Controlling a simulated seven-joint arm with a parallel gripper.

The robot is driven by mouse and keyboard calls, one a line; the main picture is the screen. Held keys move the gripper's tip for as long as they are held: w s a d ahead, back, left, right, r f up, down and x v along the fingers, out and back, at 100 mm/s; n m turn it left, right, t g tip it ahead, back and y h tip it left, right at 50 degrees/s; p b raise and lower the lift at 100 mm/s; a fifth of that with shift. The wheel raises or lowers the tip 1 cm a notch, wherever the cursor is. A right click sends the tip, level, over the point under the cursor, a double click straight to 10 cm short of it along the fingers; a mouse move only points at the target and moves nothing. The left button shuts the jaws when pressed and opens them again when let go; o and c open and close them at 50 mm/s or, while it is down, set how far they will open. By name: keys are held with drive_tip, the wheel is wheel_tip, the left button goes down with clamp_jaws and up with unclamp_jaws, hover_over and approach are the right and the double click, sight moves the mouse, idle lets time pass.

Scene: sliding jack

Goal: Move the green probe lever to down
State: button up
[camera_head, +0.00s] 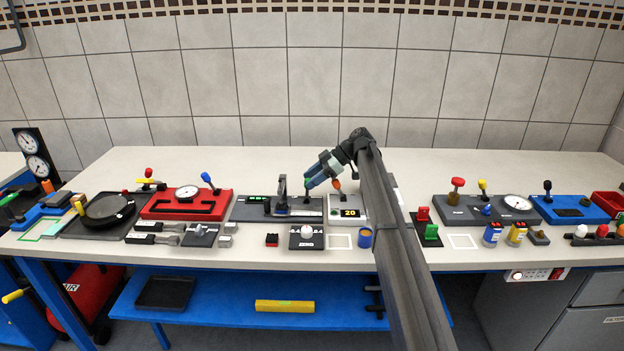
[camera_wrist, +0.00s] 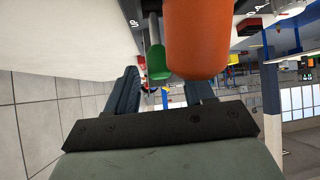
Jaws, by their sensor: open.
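The green probe lever shows in the wrist view as a green rounded knob (camera_wrist: 157,62) on a grey stem, just beyond the gap between my fingers. An "UP" label (camera_wrist: 133,22) is beside the stem. In the head view the knob is mostly hidden by my gripper (camera_head: 308,186), which is over the dark grey panel (camera_head: 245,212). My gripper (camera_wrist: 163,80) is open, with one finger on each side of the gap. I cannot tell whether either finger touches the knob.
A large orange lever knob (camera_wrist: 197,40) is right beside the green one, close to my right-hand finger; it also shows in the head view (camera_head: 336,184). A grey upright clamp (camera_head: 282,190) stands left of my gripper. A box with a yellow "20" display (camera_head: 350,213) is to the right.

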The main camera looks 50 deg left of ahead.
drive_tip(key=v, duration=1.3)
drive_tip(key=shift+r, duration=0.2)
drive_tip(key=shift+w+d, duration=0.15)
